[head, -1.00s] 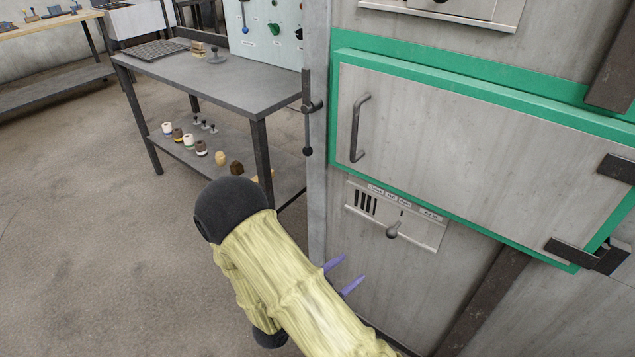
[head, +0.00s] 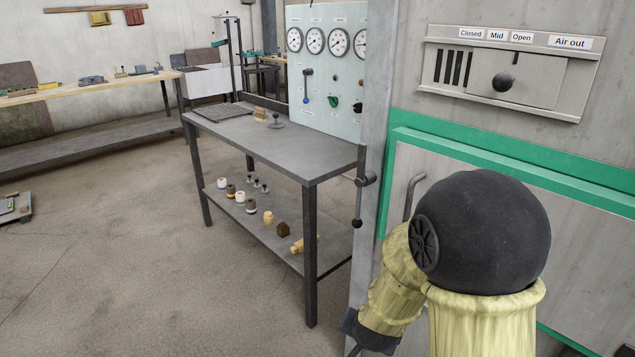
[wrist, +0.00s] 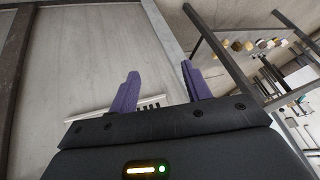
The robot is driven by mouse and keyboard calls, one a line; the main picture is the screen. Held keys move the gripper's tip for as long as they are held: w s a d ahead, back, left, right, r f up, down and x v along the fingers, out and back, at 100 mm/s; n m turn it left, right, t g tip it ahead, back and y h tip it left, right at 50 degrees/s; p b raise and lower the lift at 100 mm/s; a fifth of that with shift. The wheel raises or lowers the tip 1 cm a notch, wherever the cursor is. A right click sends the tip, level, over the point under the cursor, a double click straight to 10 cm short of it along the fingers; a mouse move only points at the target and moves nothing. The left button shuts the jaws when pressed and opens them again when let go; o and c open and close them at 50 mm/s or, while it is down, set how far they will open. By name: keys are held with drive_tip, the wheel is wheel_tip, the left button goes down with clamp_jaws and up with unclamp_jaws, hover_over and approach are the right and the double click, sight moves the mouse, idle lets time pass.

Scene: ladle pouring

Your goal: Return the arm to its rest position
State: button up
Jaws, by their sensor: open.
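My gripper (wrist: 158,90) shows in the wrist view with its two purple fingers spread apart and nothing between them. It faces the grey metal front of the cabinet (wrist: 80,60), whose edge runs down between the fingers. In the head view my arm, in a yellow sleeve with a black round joint, stands at the lower right and covers part of the green-framed door (head: 565,225). The gripper's fingers are hidden there.
A grey metal table (head: 285,145) with a lower shelf (head: 265,228) of small stamps and pots stands left of the cabinet. A gauge panel (head: 325,95) rises behind it. A lever (head: 358,200) sticks out at the cabinet's edge.

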drive_tip(key=s+d+r+n+g, duration=0.2)
drive_tip(key=s+r+n, duration=0.1)
drive_tip(key=s, duration=0.2)
drive_tip(key=s+d+r+n+g, duration=0.2)
drive_tip(key=s+d, duration=0.1)
drive_tip(key=s, duration=0.3)
drive_tip(key=w+p+v, duration=0.3)
drive_tip(key=p+v, duration=1.2)
drive_tip(key=p, duration=0.1)
drive_tip(key=w+d+r+p+v, duration=0.1)
drive_tip(key=w+p+v, duration=0.3)
drive_tip(key=p+v, duration=1.2)
drive_tip(key=shift+r+n, duration=0.3)
drive_tip(key=shift+r, duration=0.05)
drive_tip(key=shift+d, duration=0.1)
drive_tip(key=shift+c, duration=1.3)
